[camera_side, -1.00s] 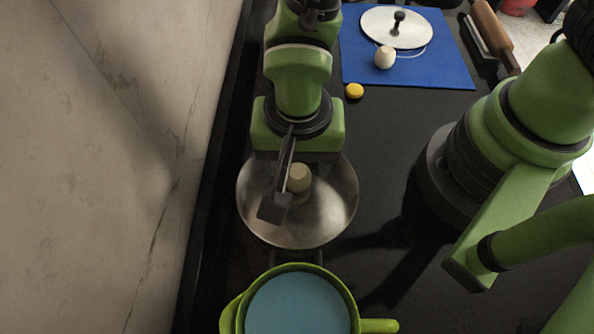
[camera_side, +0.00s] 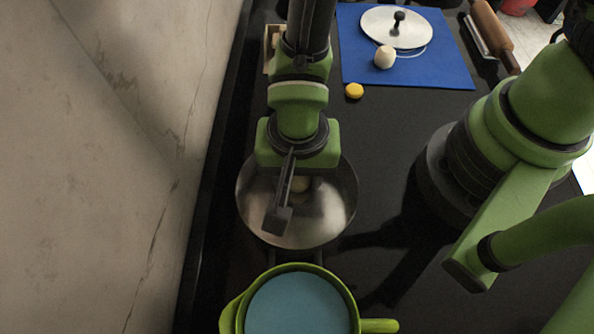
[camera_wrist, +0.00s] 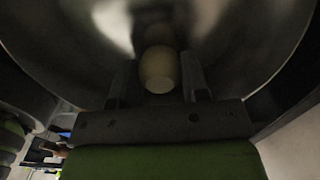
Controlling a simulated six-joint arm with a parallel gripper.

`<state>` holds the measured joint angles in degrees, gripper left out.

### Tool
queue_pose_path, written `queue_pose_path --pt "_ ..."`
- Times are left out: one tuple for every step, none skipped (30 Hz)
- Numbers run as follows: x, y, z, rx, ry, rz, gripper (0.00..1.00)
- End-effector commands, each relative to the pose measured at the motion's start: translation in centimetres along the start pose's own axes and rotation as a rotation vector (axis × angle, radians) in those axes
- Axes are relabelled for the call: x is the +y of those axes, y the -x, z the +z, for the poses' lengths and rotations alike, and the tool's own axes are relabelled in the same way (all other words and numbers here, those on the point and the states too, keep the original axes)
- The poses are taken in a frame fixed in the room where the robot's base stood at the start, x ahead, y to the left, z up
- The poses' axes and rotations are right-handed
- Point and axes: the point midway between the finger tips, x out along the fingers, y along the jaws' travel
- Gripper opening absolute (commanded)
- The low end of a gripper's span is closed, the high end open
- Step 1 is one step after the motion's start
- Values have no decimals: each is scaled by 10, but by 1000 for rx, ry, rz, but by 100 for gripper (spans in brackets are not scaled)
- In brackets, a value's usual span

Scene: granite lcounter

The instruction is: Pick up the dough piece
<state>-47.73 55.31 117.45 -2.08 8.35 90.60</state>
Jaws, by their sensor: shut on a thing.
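A cream dough piece (camera_side: 301,184) is over the inside of the shiny metal bowl (camera_side: 330,215), partly hidden by my gripper in the side view. In the wrist view the dough piece (camera_wrist: 158,66) sits between the two dark fingers of my gripper (camera_wrist: 158,84), which is shut on it. The side view shows one dark finger (camera_side: 277,218) clearly; the other is hidden. I cannot tell whether the dough touches the bowl floor. A second cream lump (camera_side: 385,57) is on the blue mat (camera_side: 445,70).
A green pot (camera_side: 228,318) with blue contents stands in front of the bowl. A round lid (camera_side: 420,35) with a black knob lies on the mat. A yellow disc (camera_side: 354,91) lies near the mat edge. A rolling pin (camera_side: 492,35) is at back right. The wall (camera_side: 120,150) runs along the left.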

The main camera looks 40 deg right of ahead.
Motion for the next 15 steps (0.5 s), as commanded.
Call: queue_pose_path --pt "0 0 0 0 0 0 29" --pt "0 1 0 0 0 -1 29" --pt "0 2 0 0 0 -1 29" --pt "0 3 0 0 0 -2 29" --pt "-1 5 0 0 0 -2 29" --pt "0 7 0 0 -1 -1 29" --pt "0 9 0 0 -1 -1 29" --pt "-1 11 0 0 -1 -2 29" --pt "-1 14 0 0 0 -2 29" --pt "-1 16 0 0 0 -2 29" --pt "-1 18 0 0 0 -1 29" --pt "-1 20 0 0 0 -2 29" --pt "-1 22 0 0 1 -2 29" --pt "-1 24 0 0 1 -2 29" --pt "-1 26 0 0 1 -2 29"
